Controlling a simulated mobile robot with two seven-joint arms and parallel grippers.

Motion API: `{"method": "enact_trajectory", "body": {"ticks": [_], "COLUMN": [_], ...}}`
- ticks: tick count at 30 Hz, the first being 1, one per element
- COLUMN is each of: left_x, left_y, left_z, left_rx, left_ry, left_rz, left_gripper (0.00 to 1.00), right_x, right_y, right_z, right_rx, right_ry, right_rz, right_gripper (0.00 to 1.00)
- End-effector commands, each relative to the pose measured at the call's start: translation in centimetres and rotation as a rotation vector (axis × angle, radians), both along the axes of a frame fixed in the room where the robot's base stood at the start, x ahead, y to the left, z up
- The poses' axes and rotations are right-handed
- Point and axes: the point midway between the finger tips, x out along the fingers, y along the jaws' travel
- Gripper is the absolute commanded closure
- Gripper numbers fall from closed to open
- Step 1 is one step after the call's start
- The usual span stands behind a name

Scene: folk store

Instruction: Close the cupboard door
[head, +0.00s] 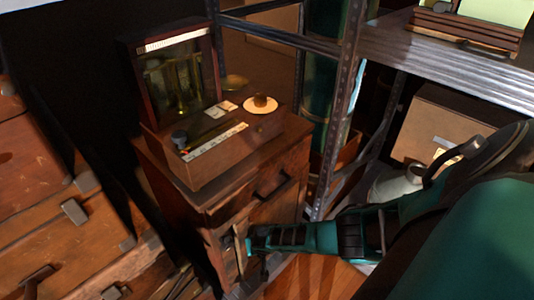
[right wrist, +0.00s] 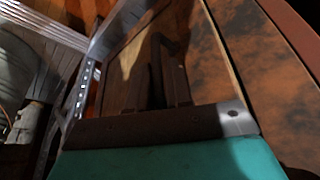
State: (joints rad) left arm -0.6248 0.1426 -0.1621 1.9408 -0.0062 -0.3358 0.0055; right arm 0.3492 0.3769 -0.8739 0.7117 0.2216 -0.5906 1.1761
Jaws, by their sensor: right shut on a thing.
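The wooden cupboard (head: 188,220) stands in the middle of the head view, with a dark handle (head: 272,186) on its upper front. Its door (head: 278,222) is below, partly hidden by my right arm. A pale upright edge shows beside the gripper. My right gripper (head: 248,246) is low at the cupboard front. In the right wrist view its fingers are close together at a dark handle-like bar (right wrist: 174,44) on the wooden panel (right wrist: 212,65). The gripper is shut on this bar, though the contact is in shadow. How far the door stands open is unclear. My left gripper is out of view.
A metal shelf rack (head: 345,110) stands close to the right of the cupboard. A cardboard box (head: 430,125) sits on it. Wooden drawers (head: 40,215) are at left. A glass-fronted case (head: 180,75) and a small plate (head: 260,105) are on top of the cupboard.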

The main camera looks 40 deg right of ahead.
Motion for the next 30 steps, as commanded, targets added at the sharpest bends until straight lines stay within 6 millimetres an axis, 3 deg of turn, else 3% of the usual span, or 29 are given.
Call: {"method": "enact_trajectory", "body": {"ticks": [12,13,18,30], "left_x": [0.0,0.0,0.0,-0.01], "left_y": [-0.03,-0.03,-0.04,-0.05], "left_z": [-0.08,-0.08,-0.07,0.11], "left_rx": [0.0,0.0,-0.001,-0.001], "left_ry": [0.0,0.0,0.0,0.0], "left_rz": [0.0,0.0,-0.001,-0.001], "left_gripper": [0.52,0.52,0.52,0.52], "right_x": [0.5,0.52,0.48,0.34], "right_y": [-0.46,-0.46,-0.37,0.07], "right_z": [0.21,0.22,0.2,0.3], "right_rx": [-0.004,-0.004,-0.004,0.002], "right_ry": [-0.006,-0.006,-0.006,-0.005], "right_rz": [-0.015,-0.015,-0.013,-0.008], "right_gripper": [1.0,0.78,0.62,0.62]}}
